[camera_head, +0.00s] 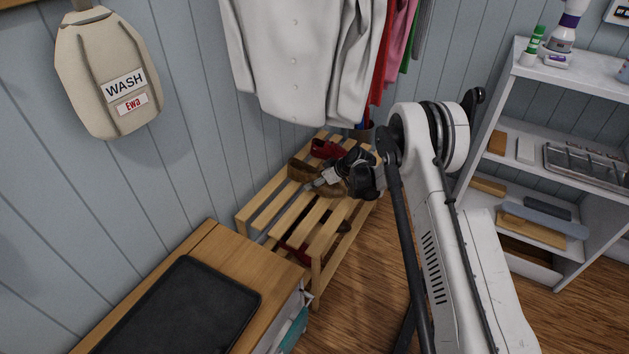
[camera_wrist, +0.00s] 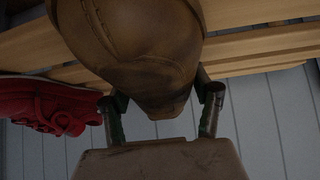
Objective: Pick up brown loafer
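A brown loafer (camera_wrist: 150,50) fills the upper middle of the wrist view, close to the camera, with its rounded end towards me. My gripper (camera_wrist: 162,98) has one finger on each side of this end. The shoe hides part of the fingertips, and I cannot tell whether both press on it. In the head view my gripper (camera_head: 322,183) is low over the slatted wooden rack (camera_head: 262,215), at a brown shoe (camera_head: 331,190) partly hidden by it. Another brown shoe (camera_head: 300,169) lies just behind, to the left.
A red shoe (camera_head: 326,149) sits at the rack's far end and shows in the wrist view (camera_wrist: 45,100). More shoes are on the lower shelf. Shirts (camera_head: 290,60) hang just above the rack. A wooden-topped cabinet (camera_head: 205,255) stands in front; a white shelf (camera_head: 500,130) is right.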

